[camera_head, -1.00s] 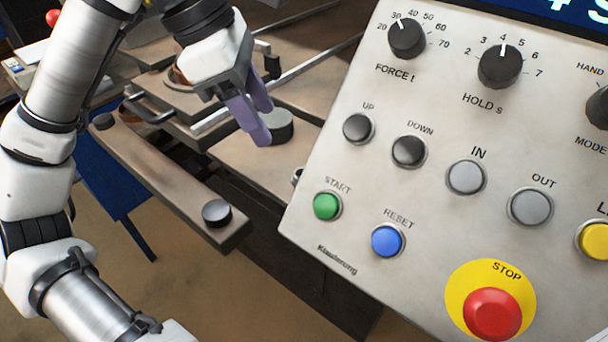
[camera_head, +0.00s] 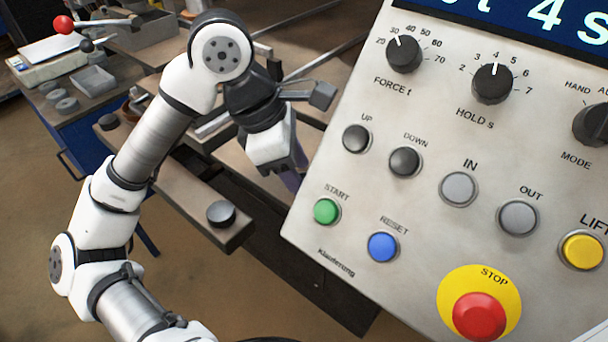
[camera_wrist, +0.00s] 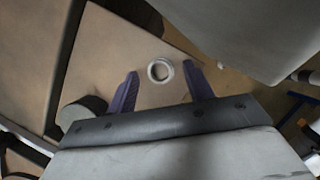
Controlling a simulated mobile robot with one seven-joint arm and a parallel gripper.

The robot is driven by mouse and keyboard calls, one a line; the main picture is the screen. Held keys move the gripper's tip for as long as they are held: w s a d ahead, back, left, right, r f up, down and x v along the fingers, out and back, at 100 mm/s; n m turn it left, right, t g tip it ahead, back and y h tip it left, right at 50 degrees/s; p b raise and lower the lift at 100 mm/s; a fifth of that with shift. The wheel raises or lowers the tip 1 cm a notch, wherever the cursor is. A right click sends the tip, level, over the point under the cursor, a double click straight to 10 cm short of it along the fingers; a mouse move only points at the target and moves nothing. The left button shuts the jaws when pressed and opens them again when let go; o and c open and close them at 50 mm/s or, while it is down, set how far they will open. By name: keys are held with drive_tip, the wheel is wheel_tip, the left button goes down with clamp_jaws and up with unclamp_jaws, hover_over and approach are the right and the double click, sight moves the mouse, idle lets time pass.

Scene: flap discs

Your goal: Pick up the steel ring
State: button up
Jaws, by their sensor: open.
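A small pale metal steel ring (camera_wrist: 150,71) lies flat on a brown plate (camera_wrist: 105,45) in the wrist view. My gripper (camera_wrist: 160,70) is open and empty, with one purple finger on each side of the ring in the picture. I cannot tell how far above the plate the fingertips are. In the head view my gripper (camera_head: 291,180) points down beside the control panel. The ring there is hidden behind my arm and the panel.
A dark cylinder (camera_wrist: 85,112) stands left of my fingers in the wrist view. The control panel (camera_head: 430,225) fills the right of the head view. A bar with a black knob (camera_head: 221,213) juts forward. Grey rings (camera_head: 66,106) lie on the blue bench at left.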

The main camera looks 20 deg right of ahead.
drive_tip(key=c, duration=1.1)
drive_tip(key=shift+o, duration=0.2)
drive_tip(key=shift+r, duration=0.15)
